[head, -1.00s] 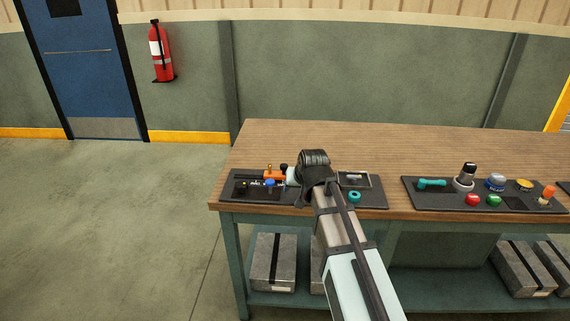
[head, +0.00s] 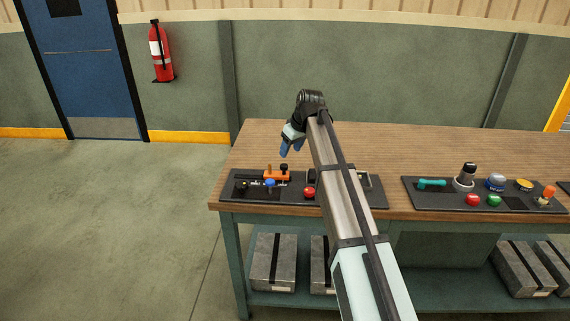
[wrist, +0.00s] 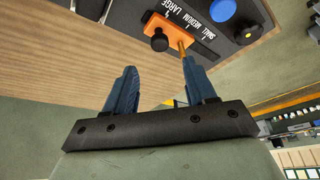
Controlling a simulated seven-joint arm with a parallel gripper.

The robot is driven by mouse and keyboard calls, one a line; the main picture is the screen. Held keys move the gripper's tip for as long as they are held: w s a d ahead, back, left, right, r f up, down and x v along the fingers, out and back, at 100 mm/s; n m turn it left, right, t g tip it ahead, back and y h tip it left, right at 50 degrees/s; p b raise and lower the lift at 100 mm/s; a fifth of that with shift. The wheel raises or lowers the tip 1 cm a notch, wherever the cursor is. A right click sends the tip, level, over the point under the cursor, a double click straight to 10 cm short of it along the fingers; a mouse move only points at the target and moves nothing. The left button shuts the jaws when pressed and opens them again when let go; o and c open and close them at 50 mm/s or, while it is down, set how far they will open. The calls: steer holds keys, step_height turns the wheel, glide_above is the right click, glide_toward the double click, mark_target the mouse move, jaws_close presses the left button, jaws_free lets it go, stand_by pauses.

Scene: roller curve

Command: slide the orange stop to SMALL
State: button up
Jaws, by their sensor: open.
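An orange block (head: 277,175) with a thin orange post and a black knob sits at the back of the left dark panel. In the wrist view the orange block (wrist: 172,29) lies alongside printed labels SMALL, MEDIUM and LARGE (wrist: 194,21). Its orange post (wrist: 181,47) is toward the SMALL end, and its black knob (wrist: 160,42) is beside it. I cannot tell which label the stop is set to. My gripper (head: 289,152) is open and empty, above and slightly behind the block, apart from it. Its blue fingers show in the wrist view (wrist: 158,70).
The left panel (head: 240,197) also bears a blue knob (head: 270,183) and a red button (head: 309,192). My arm hides part of its right side. A second panel (head: 417,201) with several controls stands to the right. The tabletop (head: 430,145) behind the panels is clear.

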mark_target(284, 165)
steer(key=x, duration=0.8)
steer(key=shift+w+a+f, duration=0.1)
steer(key=shift+f, duration=0.15)
steer(key=shift+c, duration=0.2)
jaws_close()
